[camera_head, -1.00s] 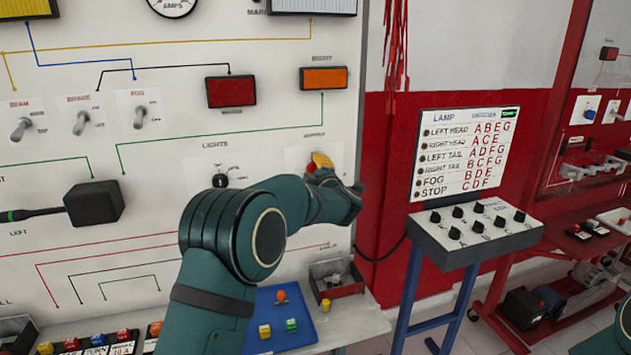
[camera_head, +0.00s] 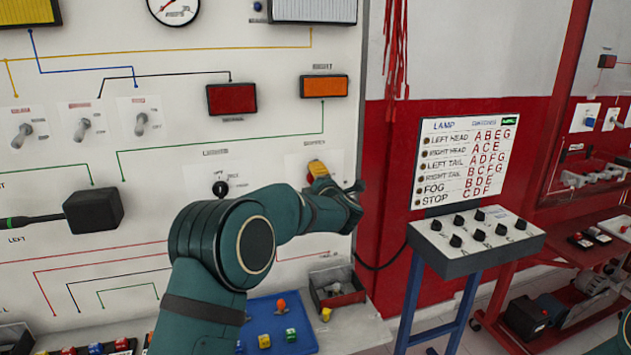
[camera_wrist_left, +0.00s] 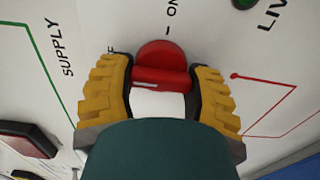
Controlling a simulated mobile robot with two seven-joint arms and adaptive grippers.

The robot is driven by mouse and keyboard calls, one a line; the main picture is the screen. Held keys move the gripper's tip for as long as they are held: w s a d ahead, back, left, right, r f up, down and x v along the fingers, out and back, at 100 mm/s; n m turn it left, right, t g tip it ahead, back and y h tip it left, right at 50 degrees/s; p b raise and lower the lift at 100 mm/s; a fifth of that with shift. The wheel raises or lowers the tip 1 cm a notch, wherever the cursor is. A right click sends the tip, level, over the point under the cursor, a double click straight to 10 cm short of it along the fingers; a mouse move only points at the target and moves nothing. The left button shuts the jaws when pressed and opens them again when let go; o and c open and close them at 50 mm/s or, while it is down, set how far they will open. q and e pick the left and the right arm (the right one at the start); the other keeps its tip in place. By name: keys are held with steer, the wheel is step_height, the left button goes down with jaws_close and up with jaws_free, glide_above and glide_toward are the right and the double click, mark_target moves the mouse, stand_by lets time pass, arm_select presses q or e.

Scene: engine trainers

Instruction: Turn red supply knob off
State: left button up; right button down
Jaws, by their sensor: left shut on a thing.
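The red supply knob (camera_wrist_left: 162,58) is on the white panel (camera_wrist_left: 270,50). In the wrist view its round red body shows between the yellow fingers of my left gripper (camera_wrist_left: 163,82), one on each side. The gripper is shut on the knob. The knob's raised bar lies roughly across the picture. "ON" is printed above it; a label to the left is mostly covered, with an "F" showing. "SUPPLY" stands farther left. In the head view my left gripper (camera_head: 317,170) is against the panel's right part, with the knob mostly hidden. My right gripper is out of view.
A black rotary knob (camera_head: 220,188) and toggle switches (camera_head: 141,124) are left on the panel. A blue tray (camera_head: 255,340) and a small bin (camera_head: 338,287) sit below. A lamp chart stand (camera_head: 475,240) is to the right.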

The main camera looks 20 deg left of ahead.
arm_select(q)
steer(key=shift+d, duration=0.1)
steer(key=o, duration=1.2)
steer(key=v, duration=1.2)
